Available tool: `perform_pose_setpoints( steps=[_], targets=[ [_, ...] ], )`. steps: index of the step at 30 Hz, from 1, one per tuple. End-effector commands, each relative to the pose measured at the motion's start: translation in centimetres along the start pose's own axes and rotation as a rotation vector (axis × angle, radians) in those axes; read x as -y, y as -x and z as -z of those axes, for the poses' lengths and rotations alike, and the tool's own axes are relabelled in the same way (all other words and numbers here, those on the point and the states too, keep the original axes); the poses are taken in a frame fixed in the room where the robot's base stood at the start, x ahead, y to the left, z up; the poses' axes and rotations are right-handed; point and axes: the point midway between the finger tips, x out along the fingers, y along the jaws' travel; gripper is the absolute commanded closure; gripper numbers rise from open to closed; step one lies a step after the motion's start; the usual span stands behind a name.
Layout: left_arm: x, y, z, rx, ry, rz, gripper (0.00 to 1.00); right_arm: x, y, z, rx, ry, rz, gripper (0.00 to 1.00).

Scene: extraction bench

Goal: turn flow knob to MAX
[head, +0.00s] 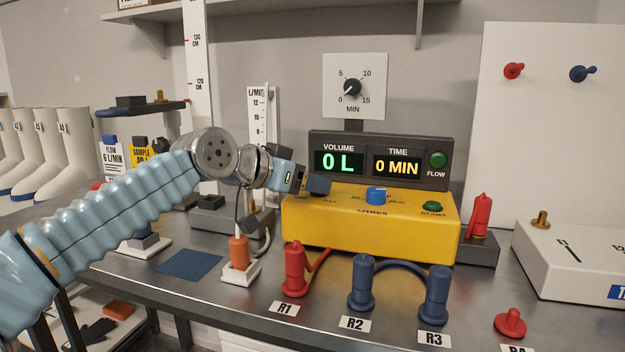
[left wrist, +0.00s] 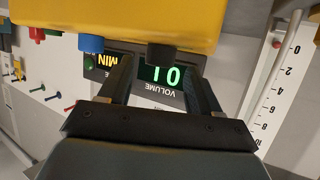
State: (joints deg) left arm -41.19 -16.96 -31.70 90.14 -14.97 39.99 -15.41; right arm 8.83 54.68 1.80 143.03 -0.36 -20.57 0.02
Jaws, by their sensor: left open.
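The yellow unit (head: 370,228) stands on the bench, with a blue knob (head: 376,195) marked LITRES and a green START button (head: 432,206). My left gripper (head: 318,186) is over the unit's left end and hides what lies beneath it in the head view. In the left wrist view a black knob (left wrist: 161,54) on the yellow unit shows between and just beyond the open fingers (left wrist: 160,78), with nothing clearly gripped. I cannot read its label or setting. The blue knob also shows there (left wrist: 91,43), off to one side. My right gripper is out of view.
Behind the unit, a display (head: 378,160) reads 0 L and 0 MIN, with a green FLOW lamp. A MIN dial (head: 353,88) is above. Red peg R1 (head: 295,272) and blue pegs R2 (head: 362,285) and R3 (head: 435,297) stand in front. An orange-topped bottle (head: 239,251) is left.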

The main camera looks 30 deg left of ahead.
Motion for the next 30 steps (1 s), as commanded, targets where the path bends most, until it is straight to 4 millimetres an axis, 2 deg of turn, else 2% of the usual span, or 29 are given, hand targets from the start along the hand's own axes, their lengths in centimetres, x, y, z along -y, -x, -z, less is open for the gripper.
perform_pose_setpoints(
  steps=[3,6,15,17,26,30],
  targets=[
    [-0.1,-1.6,0.1,0.001,-0.001,-0.002,0.37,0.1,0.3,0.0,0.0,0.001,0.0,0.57],
    [0.0,-2.3,0.1,0.001,-0.001,-0.001,0.37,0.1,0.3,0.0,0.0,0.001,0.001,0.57],
    [0.0,-2.5,0.0,0.0,0.0,0.001,0.37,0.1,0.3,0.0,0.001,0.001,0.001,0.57],
    [0.0,-2.5,0.0,0.0,0.0,0.001,0.44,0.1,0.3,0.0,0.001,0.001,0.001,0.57],
    [0.0,-2.5,0.0,0.0,0.0,0.0,0.9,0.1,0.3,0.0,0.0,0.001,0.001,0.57],
    [0.0,-2.5,0.0,0.0,-0.001,-0.003,0.93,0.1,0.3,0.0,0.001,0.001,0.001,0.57]
  ],
)
